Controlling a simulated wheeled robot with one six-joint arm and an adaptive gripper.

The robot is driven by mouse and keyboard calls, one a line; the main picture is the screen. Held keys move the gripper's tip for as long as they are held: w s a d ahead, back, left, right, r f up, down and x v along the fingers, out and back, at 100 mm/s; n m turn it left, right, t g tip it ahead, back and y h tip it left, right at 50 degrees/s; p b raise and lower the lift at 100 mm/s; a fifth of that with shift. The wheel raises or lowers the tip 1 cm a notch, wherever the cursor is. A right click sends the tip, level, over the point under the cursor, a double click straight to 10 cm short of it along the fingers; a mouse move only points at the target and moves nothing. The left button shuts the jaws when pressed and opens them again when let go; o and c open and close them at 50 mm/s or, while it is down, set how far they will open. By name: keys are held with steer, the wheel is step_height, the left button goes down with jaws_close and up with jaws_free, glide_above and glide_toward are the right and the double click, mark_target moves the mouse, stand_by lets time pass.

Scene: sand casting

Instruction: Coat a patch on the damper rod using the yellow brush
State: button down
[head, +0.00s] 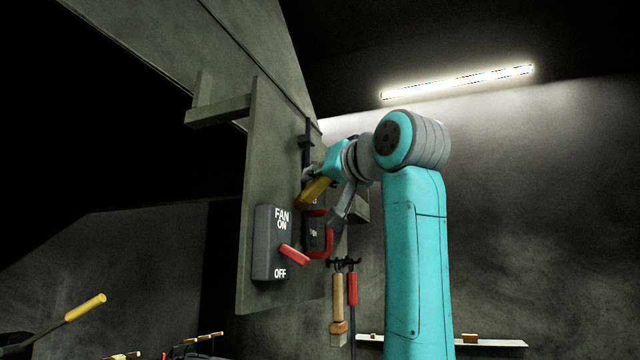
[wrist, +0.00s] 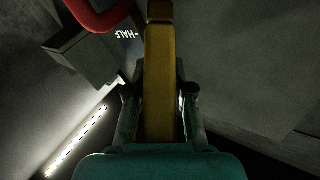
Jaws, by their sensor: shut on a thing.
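My gripper (wrist: 159,92) is shut on the yellow brush (wrist: 160,60), with a finger on each side of it. The brush is a long yellow bar with a browner far end at the top edge of the wrist view. In the head view the yellow brush (head: 315,191) slants down and left from my gripper, close to the grey panel. Whether it touches anything there cannot be told. I cannot say for sure which part is the damper rod; a dark upright bar (head: 308,142) stands at the panel's edge, partly behind my gripper.
The grey panel (head: 258,165) carries a FAN ON/OFF box (head: 273,243) with a red lever (head: 294,254). A curved red handle (head: 326,243) sticks out beside it. A wooden-handled tool (head: 338,297) and a red-handled tool (head: 352,289) hang below. A yellow-ended rod (head: 86,307) shows lower left.

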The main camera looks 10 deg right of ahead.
mark_target(325, 183)
steer(key=shift+w+d, duration=0.55)
steer(key=shift+w, duration=0.3)
steer(key=shift+w+d, duration=0.55)
steer(key=shift+w, duration=0.25)
steer(key=shift+s+a+f, duration=0.15)
steer(key=shift+s+a, duration=0.25)
steer(key=shift+s, duration=0.15)
steer(key=shift+s+a+r, duration=0.2)
steer(key=shift+s+a, duration=0.55)
steer(key=shift+s, duration=0.25)
steer(key=shift+s+d, duration=0.95)
steer(key=shift+d, duration=0.25)
steer(key=shift+s+d, duration=0.9)
steer(key=shift+d, duration=0.25)
steer(key=shift+d, duration=0.15)
steer(key=shift+s+d, duration=0.85)
steer(key=shift+d, duration=0.2)
steer(key=shift+d, duration=0.1)
